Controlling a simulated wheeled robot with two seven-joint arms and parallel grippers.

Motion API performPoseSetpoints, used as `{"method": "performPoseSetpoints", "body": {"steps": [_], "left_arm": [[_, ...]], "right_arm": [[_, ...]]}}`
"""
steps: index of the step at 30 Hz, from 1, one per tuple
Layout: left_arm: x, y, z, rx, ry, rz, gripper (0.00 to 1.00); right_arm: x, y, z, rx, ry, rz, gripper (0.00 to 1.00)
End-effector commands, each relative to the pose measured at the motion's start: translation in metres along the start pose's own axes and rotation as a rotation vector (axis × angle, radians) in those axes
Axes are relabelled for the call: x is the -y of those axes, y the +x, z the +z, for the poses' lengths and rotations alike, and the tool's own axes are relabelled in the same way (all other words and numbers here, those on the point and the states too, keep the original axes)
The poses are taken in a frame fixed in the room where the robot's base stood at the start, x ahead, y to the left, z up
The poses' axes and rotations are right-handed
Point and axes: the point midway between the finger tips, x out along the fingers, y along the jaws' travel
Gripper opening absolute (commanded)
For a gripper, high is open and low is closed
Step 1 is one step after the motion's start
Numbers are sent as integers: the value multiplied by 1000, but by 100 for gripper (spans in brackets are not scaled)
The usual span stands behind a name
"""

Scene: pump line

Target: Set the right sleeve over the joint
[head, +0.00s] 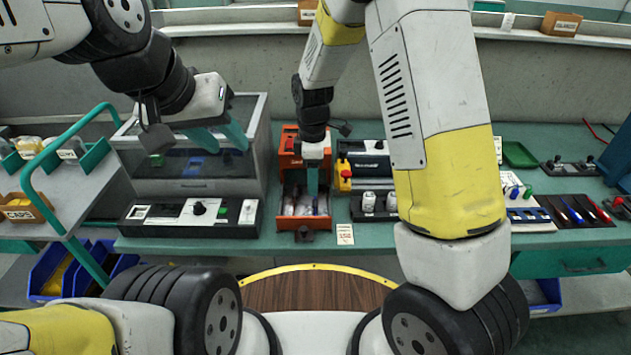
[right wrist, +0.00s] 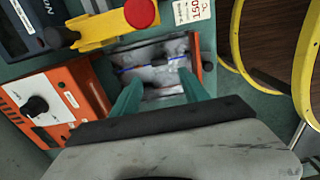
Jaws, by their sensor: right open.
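An orange device (head: 290,160) stands on the bench with a grey tray in its front. The tray (right wrist: 160,50) holds pale, glossy pieces, and a thin blue line (right wrist: 130,69) runs across it. I cannot tell which piece is the right sleeve or where the joint is. My right gripper (head: 312,190) reaches down into the tray area. In the right wrist view its teal fingers (right wrist: 158,85) are apart, on either side of the tray's near part, with nothing clearly held between them. My left gripper (head: 224,145) is open in front of the glass-lidded case.
The glass-lidded case (head: 185,180) and a control box (head: 150,216) stand left of the orange device. A yellow part with a red button (head: 345,175) is close on its right. A printed card (head: 345,234) lies in front. Pens lie on a dark mat (head: 560,208) further right.

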Motion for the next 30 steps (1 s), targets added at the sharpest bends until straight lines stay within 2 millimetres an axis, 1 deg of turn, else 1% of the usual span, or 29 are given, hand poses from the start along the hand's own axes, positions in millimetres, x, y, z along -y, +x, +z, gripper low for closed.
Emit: {"method": "performPoseSetpoints", "body": {"steps": [5,9,12,15,18,25,26,27,29,30], "left_arm": [[0,0,0,0,0,0,37],[0,0,0,0,0,0,37],[0,0,0,0,0,0,37],[0,0,0,0,0,0,37],[0,0,0,0,0,0,37],[0,0,0,0,0,0,37],[0,0,0,0,0,0,37],[0,0,0,0,0,0,37],[0,0,0,0,0,0,37],[0,0,0,0,0,0,37]], "right_arm": [[2,24,1,3,-1,-5,53],[2,48,1,3,1,-5,53],[1,61,1,2,1,-4,53],[1,70,1,1,2,-2,53],[1,74,1,1,2,-2,53],[1,75,0,0,2,-1,53],[1,75,0,0,2,-1,51],[1,75,0,0,2,-1,43],[1,75,0,0,2,-1,31],[1,75,0,0,2,-1,23]]}}
